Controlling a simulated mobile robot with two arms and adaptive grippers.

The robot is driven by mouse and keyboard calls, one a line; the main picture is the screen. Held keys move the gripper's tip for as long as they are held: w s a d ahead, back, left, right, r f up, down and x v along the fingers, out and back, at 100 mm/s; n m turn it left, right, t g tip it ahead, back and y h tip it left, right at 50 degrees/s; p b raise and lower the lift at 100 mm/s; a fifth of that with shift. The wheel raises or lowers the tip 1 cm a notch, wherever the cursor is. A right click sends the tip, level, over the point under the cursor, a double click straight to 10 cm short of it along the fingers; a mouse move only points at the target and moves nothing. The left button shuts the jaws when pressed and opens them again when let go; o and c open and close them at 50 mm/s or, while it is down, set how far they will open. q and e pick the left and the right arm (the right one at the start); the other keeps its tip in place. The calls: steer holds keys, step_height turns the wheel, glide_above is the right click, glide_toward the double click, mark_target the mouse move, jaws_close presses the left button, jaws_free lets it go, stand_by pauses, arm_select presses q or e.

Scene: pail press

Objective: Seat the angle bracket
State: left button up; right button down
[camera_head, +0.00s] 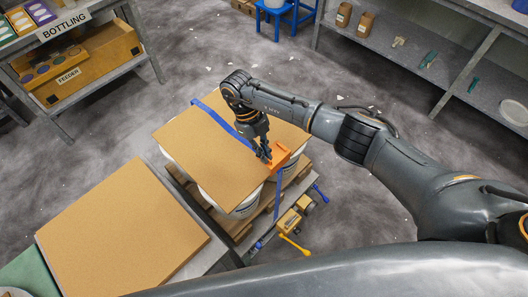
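The orange angle bracket (281,157) is at the right edge of the cardboard sheet (215,170), which lies over white pails (243,207). A blue strap (222,119) crosses the sheet and hangs down its right side below the bracket. My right gripper (267,157) points down at the bracket, its fingers close together on the bracket's left part. The fingers hide some of the bracket, and whether it lies flat on the sheet's edge is too small to tell. My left gripper is not in view.
Another cardboard sheet (120,235) lies at the lower left. A bottling shelf (90,60) stands upper left, a grey shelf (430,62) upper right. The floor between is mostly clear.

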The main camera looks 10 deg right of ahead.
steer(key=b, duration=0.4)
glide_above(268, 174)
steer(key=w+a, duration=0.1)
steer(key=shift+w+f, duration=0.15)
steer(key=shift+f, duration=2.25)
steer(key=shift+r, duration=0.15)
steer(key=shift+b, duration=0.35)
steer(key=shift+f+b, duration=1.35)
steer(key=shift+f, duration=0.15)
steer(key=c, duration=1.4)
jaws_free()
steer(key=shift+c, duration=0.2)
